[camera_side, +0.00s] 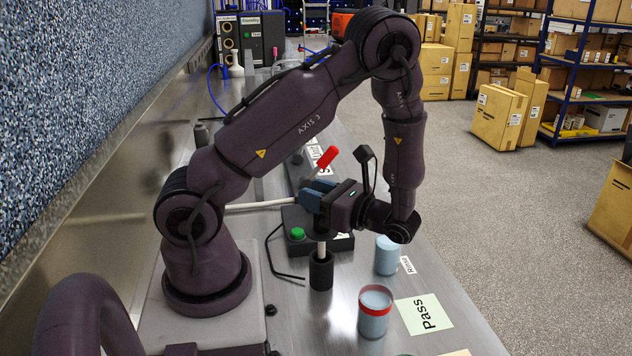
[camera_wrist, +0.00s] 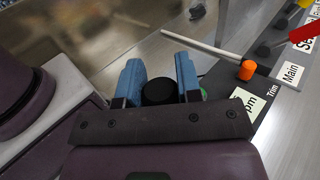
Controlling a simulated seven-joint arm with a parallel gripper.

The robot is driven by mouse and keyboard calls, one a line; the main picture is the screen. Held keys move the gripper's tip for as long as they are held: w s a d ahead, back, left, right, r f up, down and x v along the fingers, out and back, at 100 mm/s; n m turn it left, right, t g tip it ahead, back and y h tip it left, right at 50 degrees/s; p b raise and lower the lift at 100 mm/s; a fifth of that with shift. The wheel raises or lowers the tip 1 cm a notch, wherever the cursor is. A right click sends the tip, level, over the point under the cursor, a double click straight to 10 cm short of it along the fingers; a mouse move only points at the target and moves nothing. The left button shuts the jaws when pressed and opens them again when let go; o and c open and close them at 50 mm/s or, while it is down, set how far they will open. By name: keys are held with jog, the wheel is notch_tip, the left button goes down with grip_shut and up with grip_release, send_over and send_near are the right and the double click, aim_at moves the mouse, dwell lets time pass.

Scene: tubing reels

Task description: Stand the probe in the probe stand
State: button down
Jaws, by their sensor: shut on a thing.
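My gripper (camera_side: 314,197) is shut on the probe, with blue fingers either side of its dark upper part. In the wrist view, the probe's round black top (camera_wrist: 160,92) shows between the fingertips (camera_wrist: 158,66). The probe's pale shaft (camera_side: 321,247) points straight down in the side view. Its lower end meets the mouth of the probe stand (camera_side: 321,273), a small black upright cup on the bench, and appears to be inside it. How deep the tip sits is hidden by the cup wall.
Behind stands a dark box with a green button (camera_side: 297,233). A red-handled lever (camera_side: 328,156) and a pale horizontal rod (camera_side: 260,206) are close to my gripper.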

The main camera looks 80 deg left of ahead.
jog(key=shift+f, duration=2.95)
jog(key=shift+f, duration=0.25)
jog(key=c, duration=0.7)
grip_release()
jog(key=shift+w, duration=0.1)
jog(key=v, duration=1.2)
jog(key=n+t+h, duration=0.5)
jog(key=t+h, duration=0.2)
jog(key=h, duration=0.1)
send_near(317, 222)
jog(key=w+d+r, duration=0.2)
jog(key=d+r, duration=0.1)
jog(key=d, duration=0.3)
jog(key=s+d+r+n+t+h, duration=0.1)
jog(key=s+r+t, duration=0.1)
jog(key=r+t, duration=0.1)
jog(key=s+d+r+n+t+h, duration=0.1)
jog(key=s+r+t+h, duration=0.1)
jog(key=r+t, duration=0.1)
jog(key=s+d+r+n+t+h, duration=0.1)
jog(key=s+r+n+t, duration=0.1)
jog(key=t, duration=0.3)
jog(key=shift+d+r+h, duration=0.3)
jog(key=shift+r+h, duration=0.1)
jog(key=shift+r, duration=0.5)
